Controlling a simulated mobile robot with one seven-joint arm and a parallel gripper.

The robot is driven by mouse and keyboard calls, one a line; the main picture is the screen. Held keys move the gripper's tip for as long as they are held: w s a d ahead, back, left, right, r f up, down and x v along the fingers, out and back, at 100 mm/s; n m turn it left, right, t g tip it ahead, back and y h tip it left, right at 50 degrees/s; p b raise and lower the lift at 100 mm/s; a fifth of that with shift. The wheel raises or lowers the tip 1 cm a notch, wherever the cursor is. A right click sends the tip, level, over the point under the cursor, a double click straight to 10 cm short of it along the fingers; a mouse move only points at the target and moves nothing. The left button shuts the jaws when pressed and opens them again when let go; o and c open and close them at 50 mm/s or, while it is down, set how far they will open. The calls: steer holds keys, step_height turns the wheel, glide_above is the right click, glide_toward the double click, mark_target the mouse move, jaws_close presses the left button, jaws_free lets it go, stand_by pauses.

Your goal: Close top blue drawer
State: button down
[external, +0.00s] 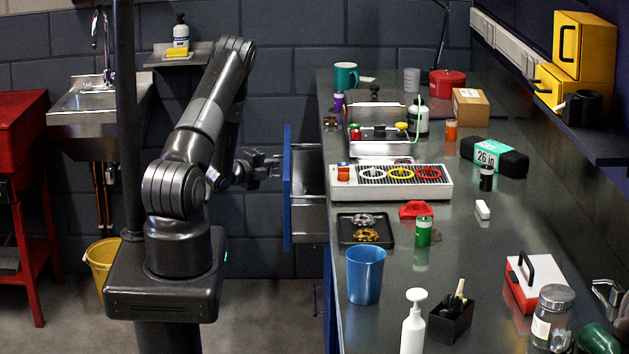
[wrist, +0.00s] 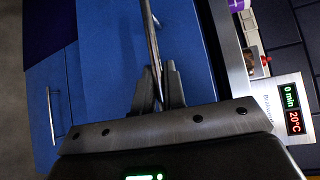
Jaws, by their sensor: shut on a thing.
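The top blue drawer (external: 287,187) stands pulled out from the bench's left side, its blue front apart from the bench and its metal side showing. In the wrist view its blue front (wrist: 105,60) fills the middle, with a thin metal bar handle (wrist: 150,35) on it. My gripper (external: 272,166) is at the outer face of this front. In the wrist view my gripper (wrist: 160,85) has its fingers shut on the handle. The inside of the drawer is mostly hidden in the wrist view.
Another blue front with a handle (wrist: 50,115) shows at the left of the wrist view. The bench top (external: 455,240) carries a white grated tray (external: 390,194), a black tray and a blue cup (external: 366,275). Open floor lies below the drawer.

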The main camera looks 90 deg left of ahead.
steer(key=w, duration=1.3)
steer(key=shift+w, duration=0.2)
steer(key=c, duration=1.8)
jaws_free()
steer(key=o, duration=0.3)
steer(key=v, duration=1.1)
steer(key=shift+s+a, duration=0.1)
steer(key=shift+a, duration=0.05)
